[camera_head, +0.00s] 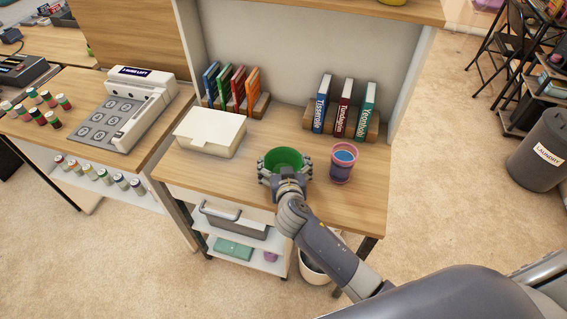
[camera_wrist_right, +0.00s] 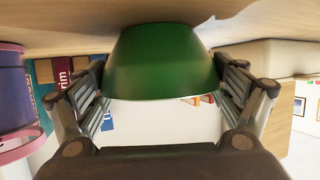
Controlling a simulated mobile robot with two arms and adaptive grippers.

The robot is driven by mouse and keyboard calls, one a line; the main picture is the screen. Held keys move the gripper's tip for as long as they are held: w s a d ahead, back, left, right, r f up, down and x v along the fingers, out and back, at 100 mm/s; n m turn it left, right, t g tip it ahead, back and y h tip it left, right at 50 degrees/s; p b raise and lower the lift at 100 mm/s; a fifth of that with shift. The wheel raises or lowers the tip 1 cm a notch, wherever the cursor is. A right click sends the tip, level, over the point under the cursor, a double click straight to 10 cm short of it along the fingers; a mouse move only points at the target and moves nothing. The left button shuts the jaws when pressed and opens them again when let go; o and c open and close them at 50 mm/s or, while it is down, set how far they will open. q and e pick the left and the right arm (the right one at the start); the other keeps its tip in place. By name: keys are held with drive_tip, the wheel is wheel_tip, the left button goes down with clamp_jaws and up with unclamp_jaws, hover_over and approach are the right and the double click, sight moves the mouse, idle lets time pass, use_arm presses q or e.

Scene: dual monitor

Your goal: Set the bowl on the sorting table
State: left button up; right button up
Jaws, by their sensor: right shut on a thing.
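A green bowl (camera_head: 284,162) is upright at the front middle of a wooden table (camera_head: 250,180) with a tall back panel. My right gripper (camera_head: 285,178) is shut on the bowl, with its fingers on both sides of it. In the right wrist view, which appears upside down, the bowl (camera_wrist_right: 162,62) sits between the two fingers (camera_wrist_right: 162,95), its base close to the wooden surface. I cannot tell whether the base touches the wood. My left gripper is not in view. No label shows which table is the sorting table.
A pink-and-blue cup (camera_head: 342,163) stands just right of the bowl. A white box (camera_head: 210,132) is to its left. Books in racks (camera_head: 232,90) (camera_head: 340,110) stand behind. A label machine (camera_head: 122,110) and small jars (camera_head: 42,105) occupy the left table. A bin (camera_head: 315,265) is below.

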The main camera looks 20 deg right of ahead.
drive_tip(key=shift+f, duration=0.15)
drive_tip(key=o, duration=1)
drive_tip(key=shift+r, duration=0.35)
drive_tip(key=v, duration=1.2)
drive_tip(key=shift+b, duration=0.4)
